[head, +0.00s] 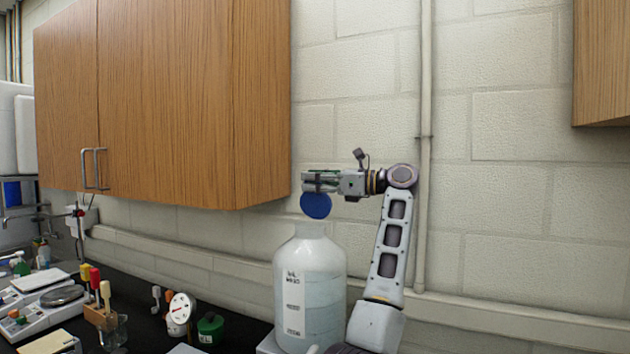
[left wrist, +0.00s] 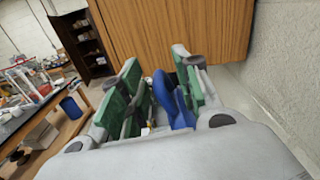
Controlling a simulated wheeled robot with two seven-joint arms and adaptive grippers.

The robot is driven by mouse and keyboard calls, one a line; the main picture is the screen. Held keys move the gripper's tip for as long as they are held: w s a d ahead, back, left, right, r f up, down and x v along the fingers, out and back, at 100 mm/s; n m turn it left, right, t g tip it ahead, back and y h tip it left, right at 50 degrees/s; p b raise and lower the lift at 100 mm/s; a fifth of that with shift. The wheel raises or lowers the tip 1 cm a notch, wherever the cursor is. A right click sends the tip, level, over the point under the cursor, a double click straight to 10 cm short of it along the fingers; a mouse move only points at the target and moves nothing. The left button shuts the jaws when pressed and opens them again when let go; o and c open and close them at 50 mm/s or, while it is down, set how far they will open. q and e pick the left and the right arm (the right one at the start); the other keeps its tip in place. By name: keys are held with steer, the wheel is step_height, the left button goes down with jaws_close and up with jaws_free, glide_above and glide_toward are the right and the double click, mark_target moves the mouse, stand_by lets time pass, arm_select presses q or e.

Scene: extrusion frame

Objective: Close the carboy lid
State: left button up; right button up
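The carboy (head: 310,290) is a translucent white bottle with a label, upright on a light support on the bench. Its blue lid (head: 316,206) stands tilted up, face toward the head camera, just above the neck. My left gripper (head: 311,181) is level at the lid's upper edge, above the carboy. In the left wrist view, its green-padded fingers are apart, and the blue lid (left wrist: 172,100) is between them, nearer the right finger. A gap shows on the lid's left side. The hinge and the carboy mouth cannot be made out. My right gripper is not in view.
A wooden wall cabinet (head: 165,105) hangs left of the gripper, and a pipe (head: 425,150) runs down the wall at right. On the dark bench to the left are a balance (head: 45,303), a round-faced gauge (head: 178,312) and a green container (head: 210,327).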

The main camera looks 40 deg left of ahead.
arm_select(q)
jaws_close()
steer(key=shift+f, duration=0.1)
stand_by(0.4)
